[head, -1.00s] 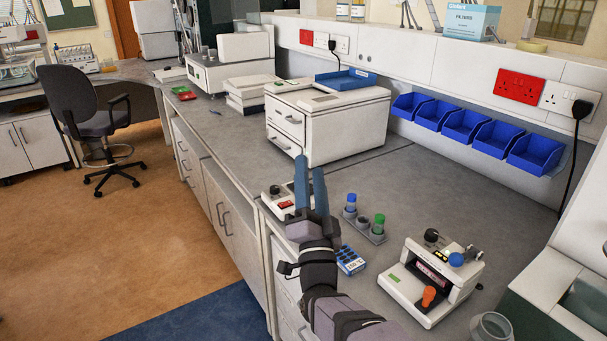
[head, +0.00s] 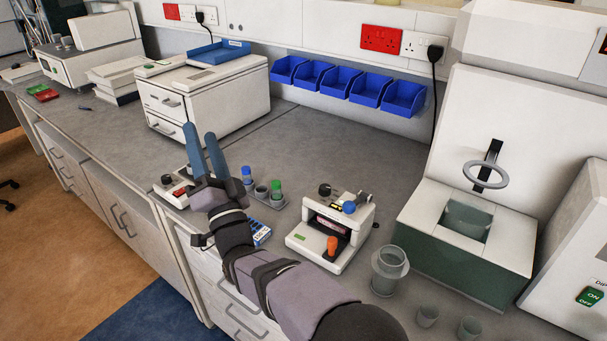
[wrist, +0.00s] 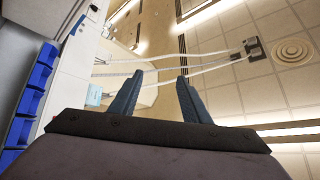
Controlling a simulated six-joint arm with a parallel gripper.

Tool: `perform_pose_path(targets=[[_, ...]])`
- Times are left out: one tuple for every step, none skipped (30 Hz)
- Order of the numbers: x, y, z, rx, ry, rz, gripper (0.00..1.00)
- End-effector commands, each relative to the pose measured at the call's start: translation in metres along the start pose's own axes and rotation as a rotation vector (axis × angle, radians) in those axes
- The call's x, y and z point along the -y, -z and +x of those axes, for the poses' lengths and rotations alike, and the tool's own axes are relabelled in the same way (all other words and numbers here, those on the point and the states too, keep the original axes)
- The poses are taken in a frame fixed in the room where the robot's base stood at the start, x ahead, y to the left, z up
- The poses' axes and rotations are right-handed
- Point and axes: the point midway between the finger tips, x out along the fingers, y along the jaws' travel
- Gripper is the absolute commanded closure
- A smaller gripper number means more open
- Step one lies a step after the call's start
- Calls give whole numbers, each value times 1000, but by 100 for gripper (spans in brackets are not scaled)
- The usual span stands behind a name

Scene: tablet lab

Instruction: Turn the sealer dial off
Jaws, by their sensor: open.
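A white bench machine (head: 300,243) stands at the middle of the counter in the head view. It has a black dial (head: 325,189) on top, a blue knob (head: 348,207) and an orange knob (head: 332,245) in front. A smaller box (head: 178,200) with a black dial (head: 167,179) and a red switch stands to its left, partly behind my gripper. I cannot tell for sure which one is the sealer. My gripper (head: 200,133) is open and empty, raised above the counter and pointing up. The wrist view shows its two fingers (wrist: 158,82) apart, facing the ceiling.
A rack (head: 263,200) with blue- and green-capped vials stands between the two devices. A glass jar (head: 388,271) and small cups stand right of the white machine. A large white and green unit (head: 465,250) is at right. Blue bins (head: 348,84) hang on the wall.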

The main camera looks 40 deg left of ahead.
Motion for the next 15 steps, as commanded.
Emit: perform_pose_path(targets=[[10, 32, 16, -32, 1, -12, 57], [12, 48, 21, -49, 0, -19, 57], [16, 69, 29, -72, 1, -29, 57], [20, 87, 35, -91, 1, -37, 57], [24, 104, 41, -109, 2, -44, 57], [31, 127, 48, -130, 9, -59, 57], [37, 143, 54, -140, 19, -73, 57], [46, 158, 60, -143, 33, -92, 57], [54, 172, 68, -126, 42, -121, 57], [58, 178, 74, -92, 38, -148, 57], [56, 175, 77, -50, 23, -170, 57], [52, 170, 79, 4, 3, -195, 57], [47, 166, 80, 44, -16, -212, 57], [44, 162, 81, 84, -35, -230, 57], [37, 156, 81, 138, -64, -251, 57]])
